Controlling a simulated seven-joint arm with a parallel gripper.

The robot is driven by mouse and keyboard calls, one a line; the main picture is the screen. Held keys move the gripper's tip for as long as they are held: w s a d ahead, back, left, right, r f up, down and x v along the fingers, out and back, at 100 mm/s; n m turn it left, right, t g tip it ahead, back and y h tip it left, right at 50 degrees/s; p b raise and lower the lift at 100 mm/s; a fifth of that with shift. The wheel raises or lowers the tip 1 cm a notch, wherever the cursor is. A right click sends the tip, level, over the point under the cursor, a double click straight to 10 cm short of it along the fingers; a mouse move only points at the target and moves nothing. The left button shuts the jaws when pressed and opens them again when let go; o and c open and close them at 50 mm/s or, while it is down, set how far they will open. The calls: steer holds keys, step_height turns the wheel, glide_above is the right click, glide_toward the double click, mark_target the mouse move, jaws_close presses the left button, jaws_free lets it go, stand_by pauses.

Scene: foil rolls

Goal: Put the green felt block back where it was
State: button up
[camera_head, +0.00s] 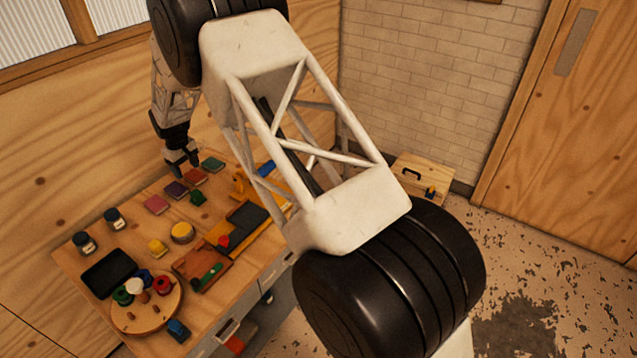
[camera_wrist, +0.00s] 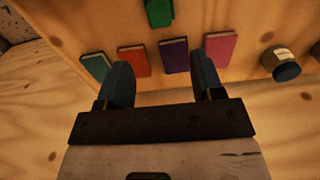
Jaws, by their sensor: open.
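The green felt block (camera_head: 198,197) lies on the wooden table, just in front of the row of coloured pads. In the wrist view the green block (camera_wrist: 159,12) is at the top edge, partly cut off. The row holds a teal pad (camera_head: 213,164), a red pad (camera_head: 195,177), a purple pad (camera_head: 176,189) and a pink pad (camera_head: 156,204). My gripper (camera_head: 182,169) is open and empty, at the back of the table near the row. In the wrist view its fingers (camera_wrist: 160,65) point toward the red and purple pads, with the green block beyond them.
Two dark jars (camera_head: 84,243) stand left of the pads. A yellow roll (camera_head: 182,232), a yellow block (camera_head: 157,248), a black tray (camera_head: 109,273) and a round board (camera_head: 125,318) with coloured pieces lie nearer. My arm hides the table's right part. A wooden wall rises behind.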

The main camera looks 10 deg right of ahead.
steer(key=shift+r, duration=0.1)
steer(key=s+d+r+m, duration=0.1)
steer(key=s+d+r, duration=0.3)
steer(key=d+r, duration=0.4)
steer(key=s+d+r+m, duration=0.1)
steer(key=s+d+r, duration=0.3)
steer(key=d+r, duration=0.35)
steer(key=s+d+r+m+t, duration=0.1)
steer(key=s+d+r+m, duration=0.2)
steer(key=s+d+r, duration=1)
steer(key=s+d+m, duration=0.1)
steer(key=s+d, duration=0.4)
steer(key=s, duration=0.6)
steer(key=s+d+m+t, duration=0.1)
steer(key=s+d, duration=0.4)
steer(key=s, duration=0.6)
steer(key=s+d+m, duration=0.2)
steer(key=s+d, duration=0.4)
steer(key=s, duration=0.6)
steer(key=shift+f+t, duration=0.3)
steer(key=shift+f, duration=0.05)
